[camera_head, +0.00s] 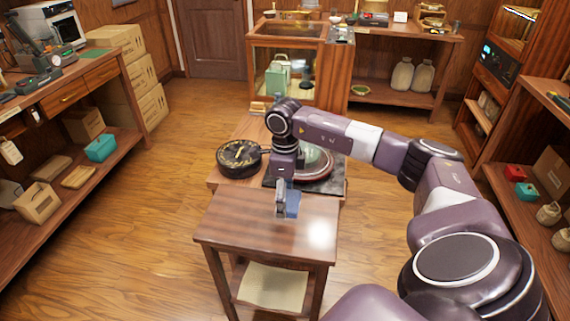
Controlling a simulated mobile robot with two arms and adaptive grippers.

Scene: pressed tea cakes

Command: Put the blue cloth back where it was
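The blue cloth (292,205) is a small piece at the far part of the small wooden table (240,222). My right gripper (281,207) points down over this table, with its arm reaching in from the right. Its fingers look close together on the cloth, which shows just beside and behind them. The cloth's lower edge is at or just above the tabletop; I cannot tell which. My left gripper is not in view.
Behind the small table, a lower surface holds a round black dial scale (239,158) and a round plate-like piece (318,162) on a dark slab (334,187). A pale cloth or paper (272,287) lies on the table's lower shelf. The near tabletop is clear.

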